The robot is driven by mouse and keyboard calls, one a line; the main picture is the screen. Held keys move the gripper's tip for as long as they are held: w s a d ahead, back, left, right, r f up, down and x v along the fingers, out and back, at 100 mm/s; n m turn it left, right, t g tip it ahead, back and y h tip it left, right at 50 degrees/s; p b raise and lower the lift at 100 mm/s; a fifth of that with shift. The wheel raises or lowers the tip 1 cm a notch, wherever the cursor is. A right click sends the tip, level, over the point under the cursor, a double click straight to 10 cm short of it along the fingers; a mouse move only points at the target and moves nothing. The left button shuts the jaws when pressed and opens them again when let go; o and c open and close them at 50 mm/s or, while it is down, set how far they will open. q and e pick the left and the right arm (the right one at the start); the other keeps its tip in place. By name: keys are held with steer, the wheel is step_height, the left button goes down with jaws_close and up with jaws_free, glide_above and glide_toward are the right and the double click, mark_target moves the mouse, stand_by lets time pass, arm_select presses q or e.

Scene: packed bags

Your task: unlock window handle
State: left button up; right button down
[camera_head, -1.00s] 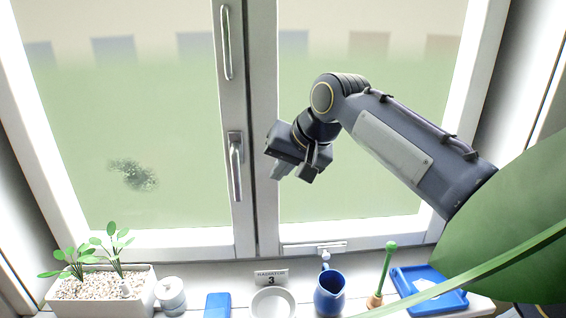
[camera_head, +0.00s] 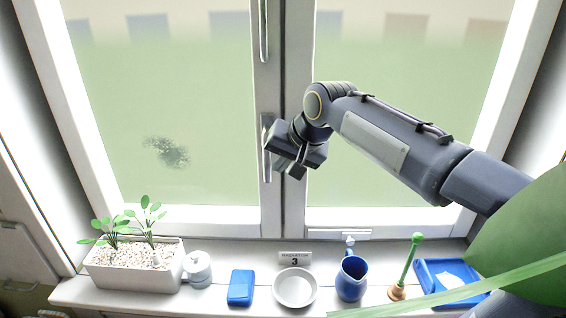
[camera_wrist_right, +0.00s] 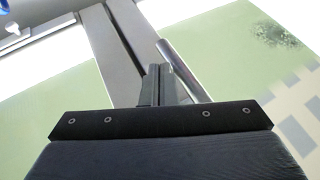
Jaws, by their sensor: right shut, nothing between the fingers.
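The silver window handle (camera_head: 267,165) hangs down on the frame of the left window sash in the head view, its upper part close to my gripper. It also shows in the right wrist view (camera_wrist_right: 181,66) as a slanted metal bar. My right gripper (camera_head: 296,172) is shut and empty, just to the right of the handle in the head view. In the right wrist view its fingers (camera_wrist_right: 160,75) are together, beside the bar. I cannot tell whether they touch it. My left gripper does not show.
A second long handle (camera_head: 263,30) is higher on the frame. The sill below holds a planter (camera_head: 135,277), a white jar (camera_head: 197,270), a blue box (camera_head: 240,288), a white bowl (camera_head: 294,289), a blue jug (camera_head: 352,280) and a blue tray (camera_head: 447,296). A large green leaf (camera_head: 525,245) blocks the lower right.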

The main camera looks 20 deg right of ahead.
steer(key=shift+f, duration=0.1)
steer(key=shift+a+y+b, duration=0.1)
steer(key=shift+y+b, duration=0.2)
steer(key=shift+b, duration=0.15)
steer(key=shift+f, duration=0.1)
steer(key=w+a+r+m+t+y+b, duration=0.3)
steer(key=a+m+t+y+b, duration=0.3)
steer(key=b, duration=2.3)
steer(key=shift+w+a+t+y, duration=0.4)
steer(key=shift+a+t+y, duration=0.5)
steer(key=shift+t+y, duration=1.3)
